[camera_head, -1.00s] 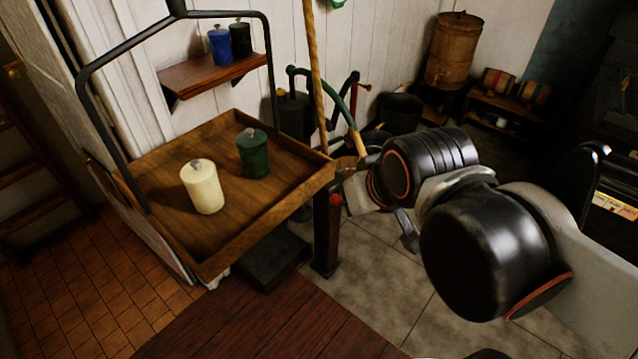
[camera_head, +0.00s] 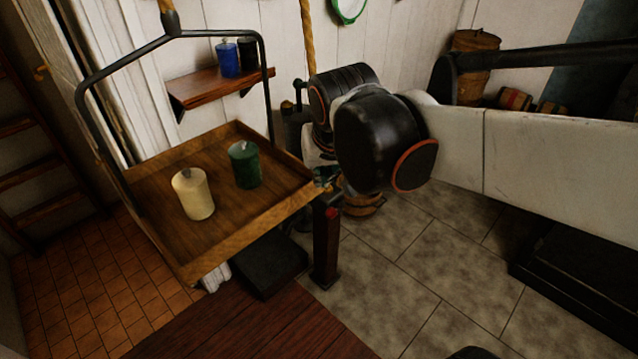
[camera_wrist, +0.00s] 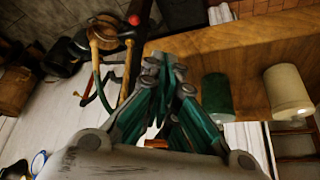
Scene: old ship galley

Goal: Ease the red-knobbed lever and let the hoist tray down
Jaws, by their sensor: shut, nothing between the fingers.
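The hoist tray (camera_head: 245,233) is wooden and hangs from a black frame (camera_head: 264,90). A cream canister (camera_head: 193,195) and a green canister (camera_head: 245,166) stand upright on it. The red knob (camera_head: 332,212) shows on a dark post (camera_head: 326,255) just below the tray's right corner; the rest of the lever cannot be made out. In the wrist view the red knob (camera_wrist: 133,19) is beyond my fingertips, up and left, apart from them. My gripper (camera_wrist: 160,65) is shut and empty, with the tray (camera_wrist: 185,48) close beyond it. My own wrist largely hides it in the head view.
A rope (camera_head: 307,35) hangs behind the tray. A wall shelf (camera_head: 215,88) holds a blue canister (camera_head: 228,60) and a black one. A wooden tub (camera_head: 365,205) is partly hidden behind my wrist. Tiled floor (camera_head: 420,250) lies open right of the post.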

